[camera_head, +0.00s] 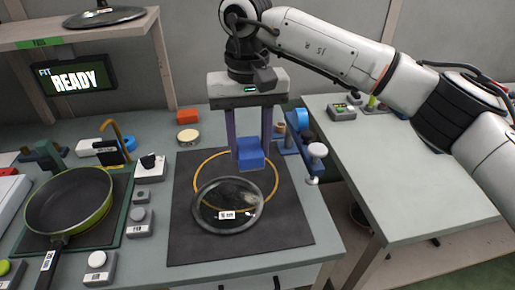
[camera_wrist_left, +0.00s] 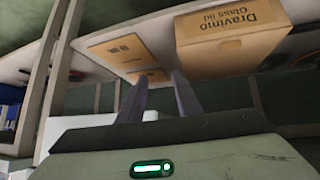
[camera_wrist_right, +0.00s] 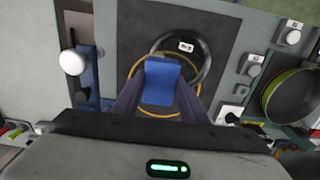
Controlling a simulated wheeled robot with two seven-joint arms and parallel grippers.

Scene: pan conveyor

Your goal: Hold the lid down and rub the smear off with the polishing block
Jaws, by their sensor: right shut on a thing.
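The round glass lid (camera_head: 240,198) with a dark rim and a small white label lies on the dark mat (camera_head: 190,245), overlapping an orange ring marked on it. The lid also shows in the right wrist view (camera_wrist_right: 202,60), partly behind the block. I cannot make out the smear. My right gripper (camera_head: 250,149) is shut on the blue polishing block (camera_head: 251,160), held beyond the lid's far edge; I cannot tell its height exactly. My left gripper is outside the head view; in the left wrist view its fingers (camera_wrist_left: 158,92) are apart with nothing between them.
A green pan (camera_head: 68,200) sits on a dark pad at the left, with several button boxes beside it. A blue fixture with a white knob (camera_head: 317,150) stands right of the mat. In the left wrist view, a cardboard glass-lid box (camera_wrist_left: 228,45) sits on a shelf.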

